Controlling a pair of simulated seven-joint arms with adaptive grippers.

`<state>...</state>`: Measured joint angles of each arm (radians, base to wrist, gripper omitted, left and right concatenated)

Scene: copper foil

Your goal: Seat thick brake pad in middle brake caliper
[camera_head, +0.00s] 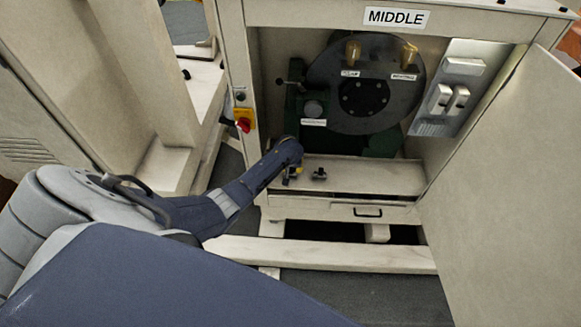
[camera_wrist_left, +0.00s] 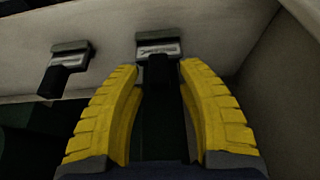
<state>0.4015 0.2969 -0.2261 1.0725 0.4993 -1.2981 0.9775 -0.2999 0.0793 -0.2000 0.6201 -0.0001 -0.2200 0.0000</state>
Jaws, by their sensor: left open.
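Two dark blocks with grey label plates, which look like brake pads, sit on the pale shelf of the cabinet marked MIDDLE. In the left wrist view one pad (camera_wrist_left: 158,48) is between and just beyond the yellow fingertips of my left gripper (camera_wrist_left: 160,72), which is open. The other pad (camera_wrist_left: 66,72) stands apart to the left; in the head view it is the pad (camera_head: 320,174) right of my left gripper (camera_head: 290,176). I cannot tell which pad is thick. A dark fixture (camera_head: 313,107), perhaps the caliper, sits beside the large grey disc (camera_head: 345,88). My right gripper is out of view.
The cabinet door (camera_head: 515,180) stands open at the right. A red and yellow switch (camera_head: 243,120) is on the left post. A drawer (camera_head: 340,209) lies below the shelf (camera_head: 385,176), whose right part is clear. A grey panel (camera_head: 450,90) hangs inside right.

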